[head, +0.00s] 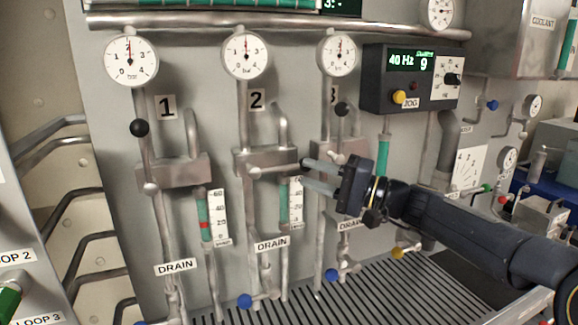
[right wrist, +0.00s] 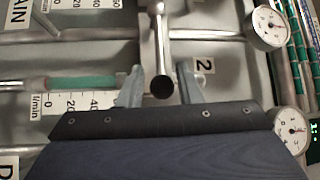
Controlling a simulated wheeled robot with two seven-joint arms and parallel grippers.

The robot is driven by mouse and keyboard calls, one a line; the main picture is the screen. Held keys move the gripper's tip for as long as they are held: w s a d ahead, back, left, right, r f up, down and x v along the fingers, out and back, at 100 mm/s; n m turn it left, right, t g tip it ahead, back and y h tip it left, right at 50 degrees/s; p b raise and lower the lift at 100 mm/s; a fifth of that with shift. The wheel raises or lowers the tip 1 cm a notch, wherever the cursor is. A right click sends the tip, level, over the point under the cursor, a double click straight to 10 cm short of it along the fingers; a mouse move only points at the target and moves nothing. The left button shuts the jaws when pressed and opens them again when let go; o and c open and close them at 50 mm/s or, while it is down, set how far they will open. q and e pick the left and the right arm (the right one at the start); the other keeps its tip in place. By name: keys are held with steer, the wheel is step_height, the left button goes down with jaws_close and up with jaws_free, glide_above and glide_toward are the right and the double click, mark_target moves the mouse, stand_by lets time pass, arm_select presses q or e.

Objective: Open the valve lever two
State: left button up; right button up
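Valve lever two (head: 278,169) is a grey rod lying nearly level, running right from its pivot on the valve block (head: 266,158) under the "2" label (head: 257,99). Its black ball end (head: 304,163) is at the tips of my right gripper (head: 308,175). In the right wrist view the lever (right wrist: 160,45) points at the camera, and its black end (right wrist: 162,86) sits between the fingers (right wrist: 158,90). A gap shows on each side, so the gripper is open around it. My left gripper is not in view.
Levers one (head: 143,155) and three (head: 341,125) stand upright with black balls at the top. Gauge two (head: 245,55) is above and a green sight tube (head: 284,203) hangs below. A control box (head: 411,79) is at the upper right. A slatted grate (head: 300,300) lies below.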

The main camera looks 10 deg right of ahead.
mark_target(291, 168)
steer(key=p+x, duration=0.1)
steer(key=x, duration=0.3)
steer(key=shift+a+r, duration=0.15)
steer(key=shift+a, duration=0.25)
steer(key=shift+w+a, duration=0.45)
steer(key=shift+a, duration=0.1)
jaws_close()
